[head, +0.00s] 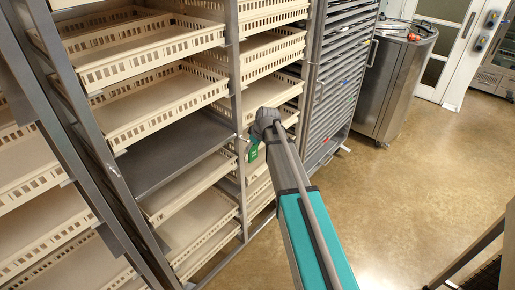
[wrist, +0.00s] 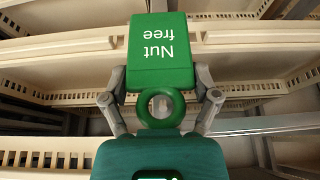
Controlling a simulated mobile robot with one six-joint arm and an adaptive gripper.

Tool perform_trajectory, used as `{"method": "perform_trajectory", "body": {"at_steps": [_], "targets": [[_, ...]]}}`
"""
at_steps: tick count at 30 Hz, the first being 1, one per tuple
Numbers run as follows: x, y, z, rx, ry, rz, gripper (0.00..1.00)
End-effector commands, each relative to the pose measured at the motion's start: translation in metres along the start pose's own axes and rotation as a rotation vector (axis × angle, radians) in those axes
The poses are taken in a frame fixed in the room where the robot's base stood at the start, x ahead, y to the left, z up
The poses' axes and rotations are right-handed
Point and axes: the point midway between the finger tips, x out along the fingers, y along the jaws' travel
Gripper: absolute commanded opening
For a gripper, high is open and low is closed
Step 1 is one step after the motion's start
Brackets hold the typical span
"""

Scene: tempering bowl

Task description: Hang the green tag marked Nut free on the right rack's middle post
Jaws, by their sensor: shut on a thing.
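The green tag (wrist: 163,52) fills the upper middle of the wrist view, its white words "Nut free" upside down. Its ring (wrist: 160,121) is below the plate, with a pale grey thing showing through the hole. My gripper (wrist: 160,82) is shut on the tag, one finger at each side. In the head view the tag (head: 253,154) hangs at my gripper (head: 255,138), close in front of a grey rack post (head: 237,90) between two columns of trays. I cannot tell whether the tag touches the post or a hook.
Cream slotted trays (head: 150,45) fill the racks on both sides of the post, with a dark shelf (head: 175,150) at left. A grey sheet rack (head: 335,75) and a steel drum (head: 395,80) stand to the right. The floor (head: 425,165) at right is clear.

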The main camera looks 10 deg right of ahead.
Motion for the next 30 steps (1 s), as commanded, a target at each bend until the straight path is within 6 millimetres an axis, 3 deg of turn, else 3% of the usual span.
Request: {"method": "perform_trajectory", "body": {"at_steps": [20,21,23,30], "targets": [[0.013,0.001,-0.026,0.0,0.0,0.0,0.32],[0.014,0.001,-0.028,0.0,0.001,0.0,0.25],[0.015,0.001,-0.031,0.0,0.002,0.0,0.22],[0.024,0.001,-0.036,0.0,0.002,0.0,0.21]]}}
